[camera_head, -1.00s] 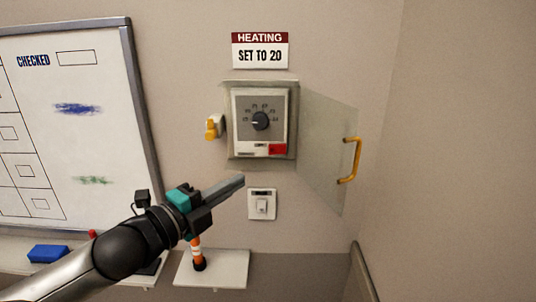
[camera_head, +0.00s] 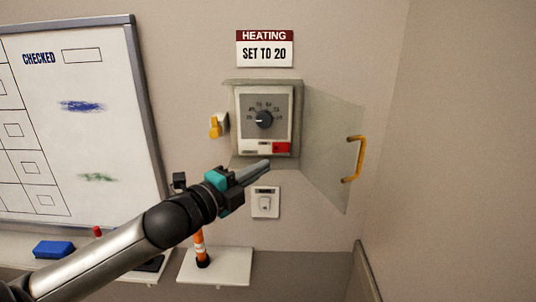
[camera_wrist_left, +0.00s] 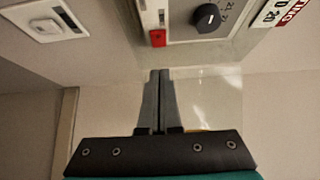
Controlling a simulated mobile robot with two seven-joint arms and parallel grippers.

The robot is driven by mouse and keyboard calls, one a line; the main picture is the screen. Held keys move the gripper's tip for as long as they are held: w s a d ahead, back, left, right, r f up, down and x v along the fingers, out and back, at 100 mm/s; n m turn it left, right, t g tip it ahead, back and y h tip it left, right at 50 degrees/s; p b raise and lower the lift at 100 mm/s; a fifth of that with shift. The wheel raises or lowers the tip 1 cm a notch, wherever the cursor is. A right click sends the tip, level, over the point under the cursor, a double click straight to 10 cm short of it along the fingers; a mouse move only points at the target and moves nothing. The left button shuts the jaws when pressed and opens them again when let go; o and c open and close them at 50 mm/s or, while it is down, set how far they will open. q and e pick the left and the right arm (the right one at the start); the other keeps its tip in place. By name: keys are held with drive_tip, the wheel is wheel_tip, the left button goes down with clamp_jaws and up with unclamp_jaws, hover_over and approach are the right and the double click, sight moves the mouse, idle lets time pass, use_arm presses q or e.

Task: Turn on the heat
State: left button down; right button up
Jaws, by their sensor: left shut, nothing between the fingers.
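The heating thermostat (camera_head: 264,121) is on the wall, with a dark round dial (camera_head: 264,119) and a red rocker or button (camera_head: 281,147) at its lower right. Its clear cover (camera_head: 332,150) with a yellow handle (camera_head: 355,159) stands swung open to the right. My left gripper (camera_head: 266,165) is shut and empty, just below the thermostat's lower edge. In the left wrist view the closed fingers (camera_wrist_left: 160,74) point toward the thermostat, with the red part (camera_wrist_left: 157,38) and dial (camera_wrist_left: 206,18) beyond them. My right gripper is not in view.
A sign (camera_head: 264,48) reads "HEATING SET TO 20". A light switch (camera_head: 265,202) is below the thermostat. A yellow catch (camera_head: 217,125) sits to its left. A small shelf (camera_head: 232,268) holds an orange-and-white object (camera_head: 200,246). A whiteboard (camera_head: 75,130) hangs at left.

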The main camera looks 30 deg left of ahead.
sight(276, 148)
use_arm(q)
drive_tip(key=shift+w+a+p, duration=0.2)
drive_tip(key=shift+w+a, duration=0.15)
drive_tip(key=shift+w, duration=0.75)
drive_tip(key=shift+w+a+p, duration=0.15)
drive_tip(key=shift+w+a, duration=0.15)
drive_tip(key=shift+w, duration=0.8)
drive_tip(key=shift+w+a+p, duration=0.2)
drive_tip(key=shift+w+a, duration=0.15)
drive_tip(key=shift+w, duration=0.75)
drive_tip(key=shift+w+a+r+p, duration=0.1)
drive_tip(key=shift+w+a+p, duration=0.15)
drive_tip(key=shift+a+p, duration=0.1)
